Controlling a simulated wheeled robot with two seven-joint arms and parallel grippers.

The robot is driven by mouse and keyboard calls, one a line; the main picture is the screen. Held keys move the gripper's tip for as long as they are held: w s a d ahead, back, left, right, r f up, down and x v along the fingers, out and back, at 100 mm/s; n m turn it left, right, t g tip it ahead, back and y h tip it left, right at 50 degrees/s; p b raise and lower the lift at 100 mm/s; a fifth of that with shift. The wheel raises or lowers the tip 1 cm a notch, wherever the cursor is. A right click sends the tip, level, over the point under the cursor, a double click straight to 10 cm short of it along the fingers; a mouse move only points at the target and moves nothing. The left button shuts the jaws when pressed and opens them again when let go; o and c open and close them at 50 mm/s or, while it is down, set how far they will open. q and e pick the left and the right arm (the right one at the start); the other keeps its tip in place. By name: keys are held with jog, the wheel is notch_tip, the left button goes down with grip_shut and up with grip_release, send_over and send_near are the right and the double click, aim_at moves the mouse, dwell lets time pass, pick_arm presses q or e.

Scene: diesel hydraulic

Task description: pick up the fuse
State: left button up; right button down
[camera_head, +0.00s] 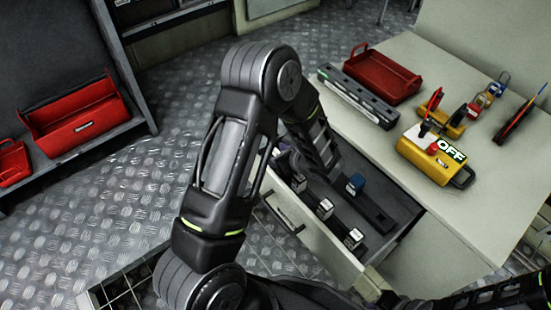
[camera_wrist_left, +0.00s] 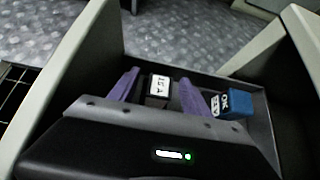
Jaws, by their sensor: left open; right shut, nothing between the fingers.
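In the left wrist view, the purple fingers of my left gripper (camera_wrist_left: 160,77) are open on either side of a dark fuse with a white label (camera_wrist_left: 158,88). I cannot tell whether they touch it. A blue fuse (camera_wrist_left: 237,103) stands to the right, outside the fingers. In the head view, several fuses stand in the open drawer, including the blue one (camera_head: 356,184) and white-labelled ones (camera_head: 325,208). My left arm reaches over the drawer and hides part of it; its fingertips are not clear there. My right gripper (camera_head: 388,298) is shut and empty at the bottom edge, partly cut off.
The drawer (camera_head: 310,235) has raised walls around the fuses. Red toolboxes (camera_head: 72,115) sit on a shelf at left. Open floor (camera_head: 150,190) lies left of the drawer.

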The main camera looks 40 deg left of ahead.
pick_arm(q)
grip_shut()
dwell(0.6)
